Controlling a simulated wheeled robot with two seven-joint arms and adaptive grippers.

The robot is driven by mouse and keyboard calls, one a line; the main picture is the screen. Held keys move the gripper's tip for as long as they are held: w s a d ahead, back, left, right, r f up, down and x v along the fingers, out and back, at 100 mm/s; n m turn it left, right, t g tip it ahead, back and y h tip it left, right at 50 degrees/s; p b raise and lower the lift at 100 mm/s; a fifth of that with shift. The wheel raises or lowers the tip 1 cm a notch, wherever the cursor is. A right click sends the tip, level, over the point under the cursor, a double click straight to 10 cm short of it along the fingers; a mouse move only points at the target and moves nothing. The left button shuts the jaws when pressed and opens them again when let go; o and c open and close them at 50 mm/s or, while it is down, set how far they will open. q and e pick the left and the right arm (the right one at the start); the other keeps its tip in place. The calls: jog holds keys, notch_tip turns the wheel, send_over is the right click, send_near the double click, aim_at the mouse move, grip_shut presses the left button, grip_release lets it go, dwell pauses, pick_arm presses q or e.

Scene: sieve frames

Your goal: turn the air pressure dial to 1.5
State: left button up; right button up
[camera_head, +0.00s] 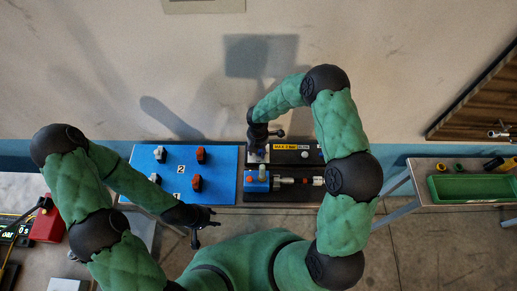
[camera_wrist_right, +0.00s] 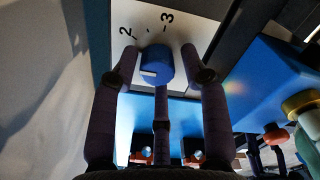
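The air pressure dial is a round blue knob (camera_wrist_right: 157,65) on a white scale plate (camera_wrist_right: 196,36) in the right wrist view. The figures 2 and 3 show above it; the rest of the scale is hidden. A white mark on the knob points to the picture's left. My right gripper (camera_wrist_right: 159,62) has dark fingers spread around the knob, with gaps at both sides; a third finger lies below it. In the head view my right gripper (camera_head: 258,143) hides the knob above the white plate (camera_head: 257,157). My left gripper (camera_head: 205,227) is open and empty.
A blue panel (camera_head: 218,184) with red and grey switches lies left of the dial unit. A blue valve part (camera_head: 257,184) and fittings sit just in front of the dial. A red box (camera_head: 48,222) stands at left, and a green tray (camera_head: 470,188) at right.

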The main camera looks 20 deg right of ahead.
jog(key=shift+w+r, duration=0.1)
jog(key=shift+d+r, duration=0.1)
jog(key=shift+r, duration=0.15)
notch_tip(320, 180, up, 11)
jog(key=shift+r, duration=0.2)
dwell(0.8)
